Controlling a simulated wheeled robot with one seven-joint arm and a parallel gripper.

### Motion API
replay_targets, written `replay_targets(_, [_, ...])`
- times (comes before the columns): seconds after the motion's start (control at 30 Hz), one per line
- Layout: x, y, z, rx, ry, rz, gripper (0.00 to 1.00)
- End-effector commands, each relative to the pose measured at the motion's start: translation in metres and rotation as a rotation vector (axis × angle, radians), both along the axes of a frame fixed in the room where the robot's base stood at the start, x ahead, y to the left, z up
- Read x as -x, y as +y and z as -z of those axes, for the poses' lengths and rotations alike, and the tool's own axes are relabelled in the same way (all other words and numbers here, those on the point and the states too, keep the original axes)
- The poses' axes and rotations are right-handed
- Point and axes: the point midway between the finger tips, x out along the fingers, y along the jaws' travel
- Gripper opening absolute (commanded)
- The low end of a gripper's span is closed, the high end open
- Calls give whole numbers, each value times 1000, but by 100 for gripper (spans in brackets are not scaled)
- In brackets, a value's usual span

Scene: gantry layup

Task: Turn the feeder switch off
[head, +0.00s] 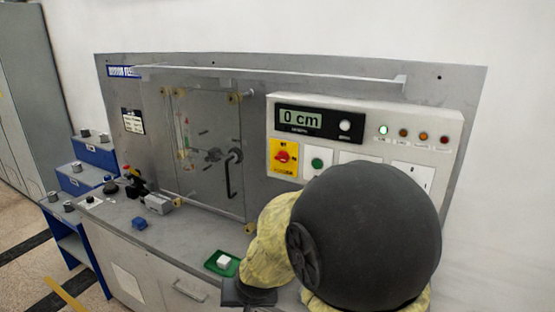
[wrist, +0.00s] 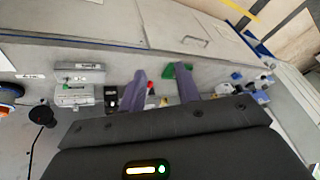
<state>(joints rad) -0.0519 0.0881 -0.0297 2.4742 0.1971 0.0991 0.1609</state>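The control panel (head: 368,112) on the upright grey board carries a yellow plate with a red rotary knob (head: 283,156); its small lettering is too blurred to read surely, and I cannot tell the knob's setting. A white plate with a green button (head: 318,163) is to its right. Further right are more white plates, one with a small dark mark (head: 412,171), partly hidden by my arm. My gripper (head: 248,292) is low over the bench, below and apart from the panel. In the wrist view its two fingers (wrist: 160,90) are spread with nothing held between them.
A green tray (head: 234,268) with a white block (head: 223,261) lies beside my gripper. A display (head: 305,121) reads 0 cm, and one green lamp (head: 383,130) is lit. A clear door with a black handle (head: 232,172) stands left. A blue block (head: 139,223) lies on the bench.

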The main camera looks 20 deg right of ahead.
Motion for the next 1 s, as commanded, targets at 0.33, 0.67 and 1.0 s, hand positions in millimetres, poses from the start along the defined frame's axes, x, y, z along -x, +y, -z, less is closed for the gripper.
replay_targets(0.33, [-156,-21,-93,-340,-597,748,33])
replay_targets(0.67, [-194,-70,-168,-576,-1228,1308,33])
replay_targets(1.0, [-185,-80,-183,-625,-1430,1422,33])
